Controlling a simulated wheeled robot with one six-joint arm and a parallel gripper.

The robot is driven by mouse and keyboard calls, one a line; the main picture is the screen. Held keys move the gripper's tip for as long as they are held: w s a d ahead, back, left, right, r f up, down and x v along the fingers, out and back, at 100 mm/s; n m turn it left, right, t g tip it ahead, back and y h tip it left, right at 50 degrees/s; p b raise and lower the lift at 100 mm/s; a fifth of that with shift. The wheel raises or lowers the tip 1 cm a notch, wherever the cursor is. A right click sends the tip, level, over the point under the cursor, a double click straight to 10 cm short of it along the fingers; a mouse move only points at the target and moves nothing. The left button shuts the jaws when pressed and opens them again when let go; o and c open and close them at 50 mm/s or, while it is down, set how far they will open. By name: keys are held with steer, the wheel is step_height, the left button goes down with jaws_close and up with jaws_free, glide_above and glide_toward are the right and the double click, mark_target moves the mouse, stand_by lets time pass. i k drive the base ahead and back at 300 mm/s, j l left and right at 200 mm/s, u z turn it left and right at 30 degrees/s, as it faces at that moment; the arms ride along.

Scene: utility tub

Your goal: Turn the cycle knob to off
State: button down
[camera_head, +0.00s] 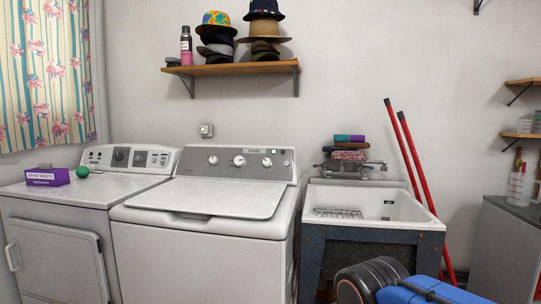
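The washer (245,226) stands in the middle with its top lid (225,198) closed. Its grey back panel (225,153) carries three round knobs in a row: a left knob (213,160), a middle knob (239,160) and a right knob (267,162). The dryer (90,195) at the left has its own panel with dark, smaller controls (121,155). I cannot read labels, so I cannot tell which is the cycle knob or where it points. My gripper is not in view. Black, orange and blue parts at the bottom right look like my arm, well away from the knobs.
A white utility tub (368,205) stands right of the washer, with red poles (416,160) leaning behind it. A purple box (47,178) and green ball (83,172) sit on the dryer. A shelf (235,69) with hats hangs above. The washer lid is clear.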

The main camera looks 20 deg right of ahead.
mark_target(239, 161)
steer(key=i+l, duration=0.45)
steer(key=i+l+z, duration=0.15)
steer(key=i+l, duration=0.3)
steer(key=i, duration=0.15)
